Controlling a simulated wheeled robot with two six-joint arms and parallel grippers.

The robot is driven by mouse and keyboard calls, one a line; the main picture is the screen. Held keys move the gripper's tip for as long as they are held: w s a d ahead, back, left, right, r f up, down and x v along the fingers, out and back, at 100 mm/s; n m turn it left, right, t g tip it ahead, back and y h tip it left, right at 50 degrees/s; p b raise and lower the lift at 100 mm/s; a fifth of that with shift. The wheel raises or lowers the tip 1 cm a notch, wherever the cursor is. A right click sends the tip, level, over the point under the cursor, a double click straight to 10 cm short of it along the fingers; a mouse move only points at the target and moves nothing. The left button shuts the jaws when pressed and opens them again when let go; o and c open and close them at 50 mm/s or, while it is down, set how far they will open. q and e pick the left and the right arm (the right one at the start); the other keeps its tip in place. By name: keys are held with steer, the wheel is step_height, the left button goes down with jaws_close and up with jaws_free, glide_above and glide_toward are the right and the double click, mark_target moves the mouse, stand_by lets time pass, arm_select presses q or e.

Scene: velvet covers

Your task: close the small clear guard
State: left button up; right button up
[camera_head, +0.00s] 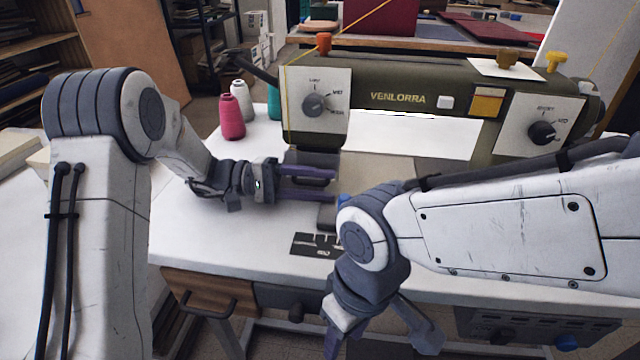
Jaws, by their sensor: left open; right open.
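An olive-green sewing machine (400,97) marked VENLORRA stands on a white table (220,230). I cannot make out the small clear guard; the area below the machine's left end is dark and partly covered by my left gripper. My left gripper (333,184) is open, with its two purple fingers pointing right just below the left end of the machine head. I see nothing between its fingers. My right gripper (384,345) is open and points down at the table's front edge, away from the machine head. My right arm hides part of the machine's bed.
A dark flat plate (316,244) lies near the table's front. A wooden drawer (205,300) and a control box (540,333) are under the tabletop. The table's left part is clear.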

arm_select(q)
steer(key=a, duration=0.3)
steer(key=w+a, duration=0.1)
steer(key=a, duration=0.2)
steer(key=w+a+p, duration=0.1)
steer(key=a, duration=0.3)
steer(key=shift+f, duration=0.1)
arm_select(e)
steer(key=shift+r, duration=0.6)
